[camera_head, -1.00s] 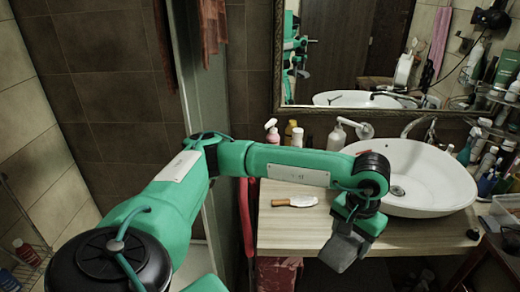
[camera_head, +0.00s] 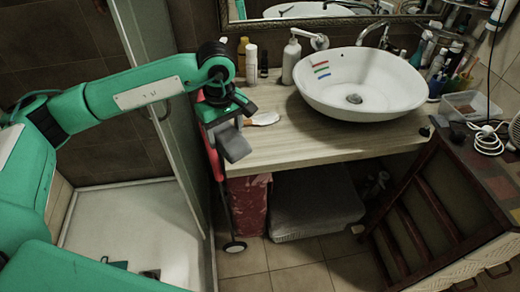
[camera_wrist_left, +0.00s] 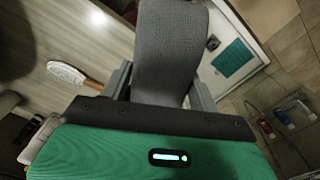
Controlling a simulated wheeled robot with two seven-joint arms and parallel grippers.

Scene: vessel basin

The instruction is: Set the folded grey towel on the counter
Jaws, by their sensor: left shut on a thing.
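My left gripper (camera_head: 226,122) is shut on the folded grey towel (camera_head: 234,144), which hangs below it at the counter's left front corner in the head view. In the left wrist view, the grey towel (camera_wrist_left: 170,48) sits between the two fingers of the left gripper (camera_wrist_left: 163,88). The counter (camera_head: 335,140) is a pale wood top, and its surface (camera_wrist_left: 50,30) also shows at the left of the left wrist view. I cannot tell whether the towel touches the counter. My right gripper is not in view.
A white basin (camera_head: 385,100) fills the counter's right side. A brush (camera_head: 265,119) lies near the towel, with bottles (camera_head: 251,62) and a soap dispenser (camera_head: 291,62) behind. The counter's middle front is bare. A slatted wooden unit (camera_head: 440,215) stands at right.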

